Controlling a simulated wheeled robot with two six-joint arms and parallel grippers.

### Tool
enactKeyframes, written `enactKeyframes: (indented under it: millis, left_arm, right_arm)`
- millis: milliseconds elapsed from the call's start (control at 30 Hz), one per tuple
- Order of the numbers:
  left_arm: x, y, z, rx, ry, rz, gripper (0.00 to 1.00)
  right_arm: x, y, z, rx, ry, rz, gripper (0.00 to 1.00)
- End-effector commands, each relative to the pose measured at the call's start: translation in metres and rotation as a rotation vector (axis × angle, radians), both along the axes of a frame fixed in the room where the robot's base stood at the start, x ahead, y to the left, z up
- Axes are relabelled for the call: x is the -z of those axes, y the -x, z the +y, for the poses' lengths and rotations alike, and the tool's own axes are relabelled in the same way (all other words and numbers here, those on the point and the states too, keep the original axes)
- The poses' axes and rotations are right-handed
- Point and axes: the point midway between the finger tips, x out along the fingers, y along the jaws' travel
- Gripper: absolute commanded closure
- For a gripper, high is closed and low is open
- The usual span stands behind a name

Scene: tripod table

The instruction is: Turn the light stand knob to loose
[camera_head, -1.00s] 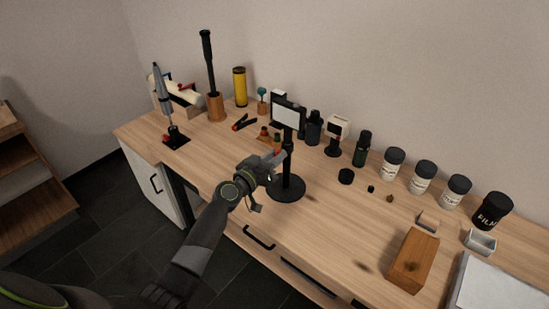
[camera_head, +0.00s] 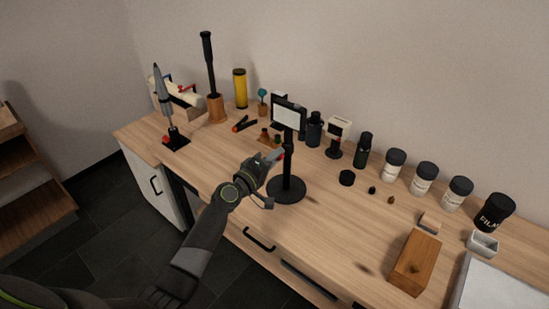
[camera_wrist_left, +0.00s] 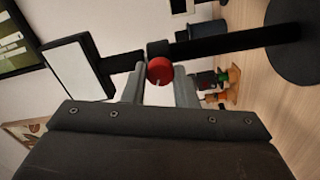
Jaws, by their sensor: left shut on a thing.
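The black light stand (camera_head: 289,165) stands upright on its round base (camera_head: 288,191) near the middle of the table, with a pale rectangular panel (camera_head: 287,116) at its top. In the left wrist view its red knob (camera_wrist_left: 160,70) sits on the pole, between the fingertips of my left gripper (camera_wrist_left: 159,78). The left gripper (camera_head: 278,156) reaches the pole from the left in the head view and is shut on the knob. The knob is mostly hidden there by the fingers. My right gripper is not in view.
Small bottles and devices stand behind the stand, including a dark bottle (camera_head: 314,130). White jars with black lids (camera_head: 394,168) line the back right. A wooden block (camera_head: 415,266) lies at the front right. The tabletop (camera_head: 330,225) right of the base is mostly clear.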

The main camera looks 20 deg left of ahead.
Motion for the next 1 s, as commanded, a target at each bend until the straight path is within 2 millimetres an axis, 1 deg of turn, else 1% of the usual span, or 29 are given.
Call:
enactKeyframes:
  millis: [200,500,700,1000]
  left_arm:
    - [0.0005,0.0001,0.0004,-0.001,0.194,0.071,0.97]
    - [0.0012,0.0002,0.0003,-0.001,0.420,0.153,0.97]
    - [0.0018,0.0002,0.0002,-0.001,0.522,0.189,0.97]
    - [0.0026,0.0003,0.0003,-0.002,0.591,0.215,0.97]
  right_arm:
    - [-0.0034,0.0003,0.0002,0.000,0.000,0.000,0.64]
    - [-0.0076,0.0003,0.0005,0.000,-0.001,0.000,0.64]
    - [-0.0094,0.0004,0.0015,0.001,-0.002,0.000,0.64]
    - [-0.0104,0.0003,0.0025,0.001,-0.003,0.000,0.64]
